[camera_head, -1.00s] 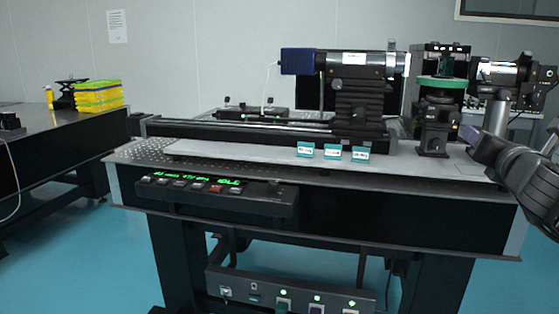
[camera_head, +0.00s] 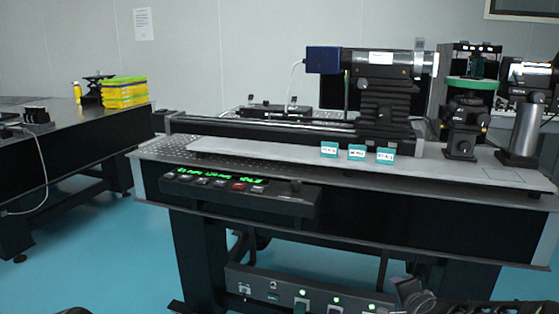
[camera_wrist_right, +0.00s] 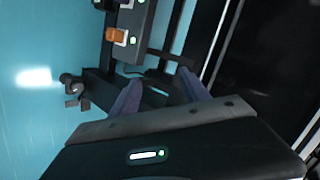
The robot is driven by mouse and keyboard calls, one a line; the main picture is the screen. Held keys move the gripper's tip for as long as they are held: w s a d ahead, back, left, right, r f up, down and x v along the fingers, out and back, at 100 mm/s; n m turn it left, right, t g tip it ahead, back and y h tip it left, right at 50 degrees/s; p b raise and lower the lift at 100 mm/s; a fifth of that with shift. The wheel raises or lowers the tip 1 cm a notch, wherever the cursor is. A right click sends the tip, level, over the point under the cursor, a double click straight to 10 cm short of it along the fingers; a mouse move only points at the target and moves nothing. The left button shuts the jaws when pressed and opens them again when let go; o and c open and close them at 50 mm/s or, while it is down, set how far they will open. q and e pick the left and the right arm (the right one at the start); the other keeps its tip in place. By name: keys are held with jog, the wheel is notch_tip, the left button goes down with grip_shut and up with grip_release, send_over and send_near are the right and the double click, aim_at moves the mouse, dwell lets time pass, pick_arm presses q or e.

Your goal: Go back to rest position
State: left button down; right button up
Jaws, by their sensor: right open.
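My right gripper (camera_wrist_right: 158,90) shows in the right wrist view with its two purple-grey fingers apart and nothing between them. It is low, near the table's underside and a dark socket box with green lights (camera_wrist_right: 133,38). In the head view, dark parts that look like my arms show only at the bottom edge, and no fingers can be made out there. My left gripper is not seen.
The optical table (camera_head: 350,220) carries a blue-ended instrument (camera_head: 323,60), a green-ringed mount (camera_head: 470,83) and three small teal labelled blocks (camera_head: 356,152). A control panel (camera_head: 240,193) fronts it. A second table (camera_head: 75,148) with yellow boxes (camera_head: 124,92) stands left. Blue floor between them is clear.

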jog(key=s+a+f+n+g+y, duration=0.2)
jog(key=s+a+f+n, duration=0.4)
jog(key=f, duration=0.5)
jog(key=s+a+f+n+g+y, duration=0.2)
jog(key=s+a+f+n+g, duration=0.15)
jog(key=s+a+f, duration=0.55)
jog(key=s+a+f+n+g+y, duration=0.1)
jog(key=s+a+f+n+g, duration=0.1)
jog(key=s+a+f, duration=0.4)
jog(key=s+a+f+n+g+y, duration=0.1)
jog(key=s+f+n+g, duration=0.1)
jog(key=s+f, duration=0.7)
jog(key=s+r+p, duration=0.2)
jog(key=r+p, duration=1.1)
jog(key=s+a+r+p, duration=0.1)
jog(key=s+r+p, duration=0.1)
jog(key=r+p, duration=1)
jog(key=shift+a+r+g+p, duration=0.35)
jog(key=shift+r+g, duration=0.1)
jog(key=shift+r, duration=0.45)
